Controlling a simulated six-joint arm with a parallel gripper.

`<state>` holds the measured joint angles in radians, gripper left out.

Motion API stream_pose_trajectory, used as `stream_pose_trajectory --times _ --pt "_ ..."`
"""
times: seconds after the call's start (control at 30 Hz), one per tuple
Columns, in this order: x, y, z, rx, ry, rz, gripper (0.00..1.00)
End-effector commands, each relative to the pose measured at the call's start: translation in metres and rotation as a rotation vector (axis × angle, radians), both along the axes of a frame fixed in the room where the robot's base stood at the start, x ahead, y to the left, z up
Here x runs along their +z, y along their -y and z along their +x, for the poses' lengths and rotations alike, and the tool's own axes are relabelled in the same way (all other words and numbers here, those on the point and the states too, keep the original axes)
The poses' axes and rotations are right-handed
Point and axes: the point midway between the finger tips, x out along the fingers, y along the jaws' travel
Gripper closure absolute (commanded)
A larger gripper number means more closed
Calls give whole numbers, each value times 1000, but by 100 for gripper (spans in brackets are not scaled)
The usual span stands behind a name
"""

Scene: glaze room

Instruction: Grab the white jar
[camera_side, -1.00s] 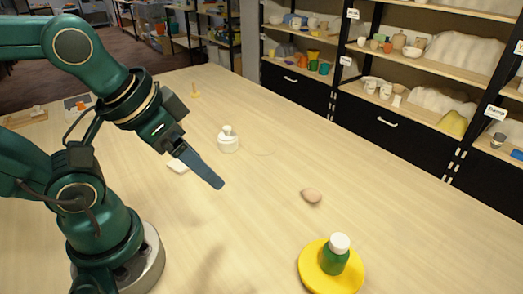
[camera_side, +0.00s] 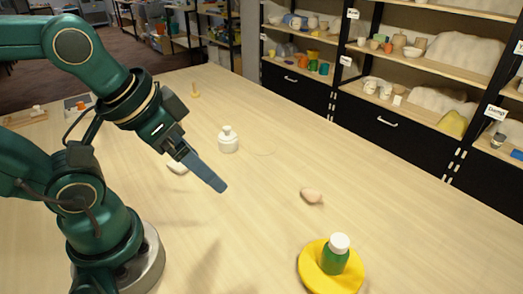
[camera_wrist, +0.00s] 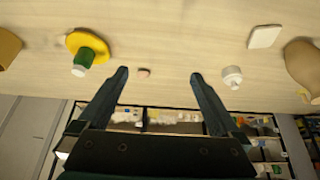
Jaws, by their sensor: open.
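The white jar (camera_side: 228,141) stands upright on the table in the side view, beyond my gripper. It has a narrower knob-like top. In the wrist view the white jar (camera_wrist: 232,76) is just right of the right finger, apart from it. My gripper (camera_side: 222,186) hangs above the table, pointing down and to the right. In the wrist view my gripper (camera_wrist: 159,74) is open, its two fingers wide apart with nothing held between them.
A green jar with a white lid (camera_side: 336,256) stands on a yellow plate (camera_side: 308,272) at the front. A small pinkish-brown lump (camera_side: 311,195) lies mid-table. A white block (camera_wrist: 264,37) lies near the white jar. Shelves (camera_side: 430,60) line the back. Table between is clear.

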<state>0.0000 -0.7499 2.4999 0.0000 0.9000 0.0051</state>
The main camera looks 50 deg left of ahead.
Motion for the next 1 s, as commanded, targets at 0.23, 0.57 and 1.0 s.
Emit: stream_pose_trajectory --times 0.23,0.57,1.0 --pt "27 0 19 -131 44 69 0" --pt "59 -34 96 -203 -17 154 0" --pt "8 -147 187 -160 -195 144 0"
